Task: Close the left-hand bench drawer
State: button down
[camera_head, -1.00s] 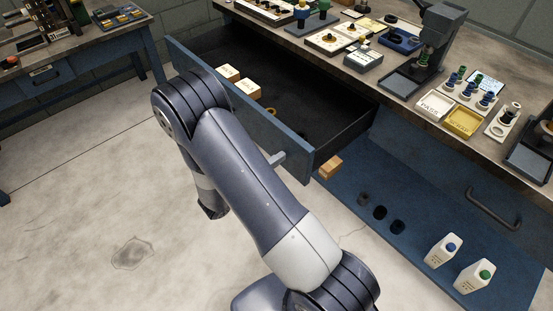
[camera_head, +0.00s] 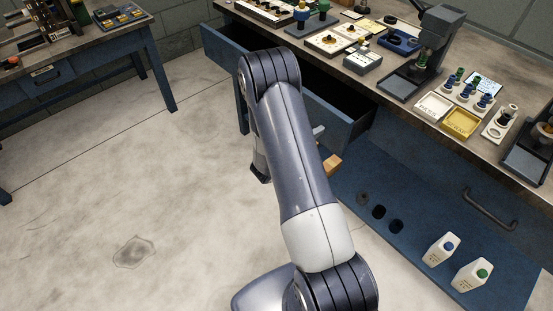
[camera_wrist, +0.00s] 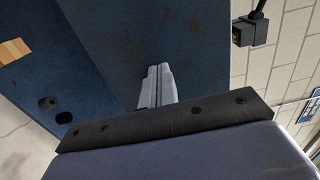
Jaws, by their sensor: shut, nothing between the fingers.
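The left-hand bench drawer (camera_head: 345,127) is blue with a dark inside and stands partly open under the bench top. Its front also fills the upper middle of the wrist view (camera_wrist: 215,50). In the head view my arm covers the middle of the front, and no handle shows. My gripper (camera_wrist: 157,72) is shut and empty, its light grey fingertips against or very close to the drawer front. I cannot tell contact for certain. In the head view only the fingertips (camera_head: 319,131) show, to the right of my arm.
The bench top (camera_head: 345,65) above carries trays, gauges and a stand. A wooden block (camera_head: 332,165) sits just below the drawer's right end. Two white bottles (camera_head: 442,248) stand on the blue surface at lower right. Another bench (camera_head: 70,85) stands at left; the floor between is clear.

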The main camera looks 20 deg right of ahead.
jog(key=b, duration=0.2)
send_near(346, 112)
jog(key=d+r, duration=0.1)
jog(key=s+d+r, duration=0.1)
jog(key=d+r, duration=0.2)
jog(key=r, duration=0.1)
jog(key=shift+s+d, duration=0.3)
jog(key=shift+d, duration=0.1)
jog(key=shift+w+d, duration=0.1)
jog(key=shift+d, duration=0.15)
jog(key=shift+r, duration=0.15)
jog(key=shift+w+d+r, duration=0.1)
jog(key=v, duration=1.4)
jog(key=shift+a, duration=0.25)
jog(key=shift+f, duration=0.2)
